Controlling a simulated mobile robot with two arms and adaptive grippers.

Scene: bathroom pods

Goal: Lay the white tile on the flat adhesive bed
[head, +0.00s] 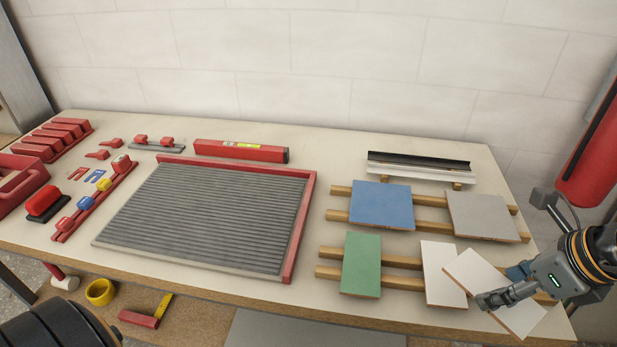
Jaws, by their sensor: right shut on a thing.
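A white tile (478,268) is held in my right gripper (490,299) at the front right of the bench. The gripper is shut on it, its fingers over the tile's lower part. The tile lies askew in the picture and overlaps the right edge of another white tile (438,270); I cannot tell how high it is. The flat adhesive bed (200,218) is a grey, ridged panel left of centre, with a red edging (301,225) along its back and right sides. Its surface is bare. My left gripper is not in view.
Blue (381,203), grey (478,214) and green (361,262) tiles rest on wooden battens (330,271). A red level (240,151) lies behind the bed, and metal trims (415,167) at the back right. Small tools crowd the left side. A red cylinder (592,150) stands at far right.

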